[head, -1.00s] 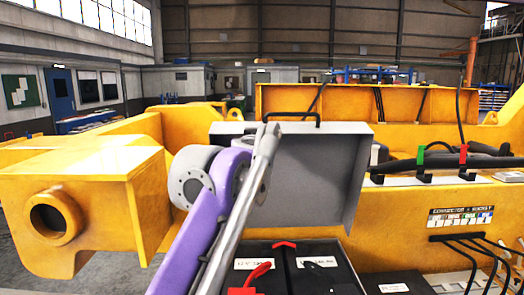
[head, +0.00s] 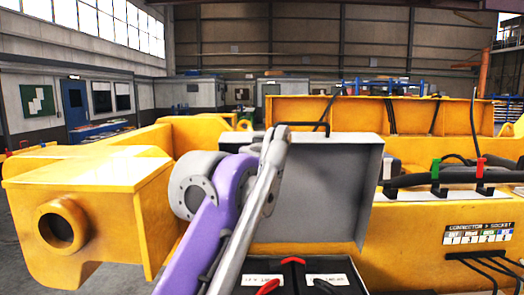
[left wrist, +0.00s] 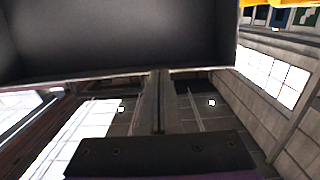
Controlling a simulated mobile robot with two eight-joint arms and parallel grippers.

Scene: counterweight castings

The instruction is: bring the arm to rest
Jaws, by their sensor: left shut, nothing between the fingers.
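My left arm (head: 229,205), purple and grey, rises from the bottom edge of the head view in front of an open grey lid. Its bent joint shows there, but its gripper does not. In the left wrist view my left gripper (left wrist: 158,78) is shut, its fingers together with nothing between them. A large dark panel (left wrist: 115,38) fills the top of that view beyond the fingertips. I cannot tell whether the fingers touch it. My right gripper is in neither view.
The open grey lid (head: 335,185) stands behind the arm, above black batteries (head: 330,268) with red parts. A yellow steel frame (head: 110,205) spans the view. Black cables (head: 440,180) with green and red clips lie at right. Open floor (head: 15,265) shows at lower left.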

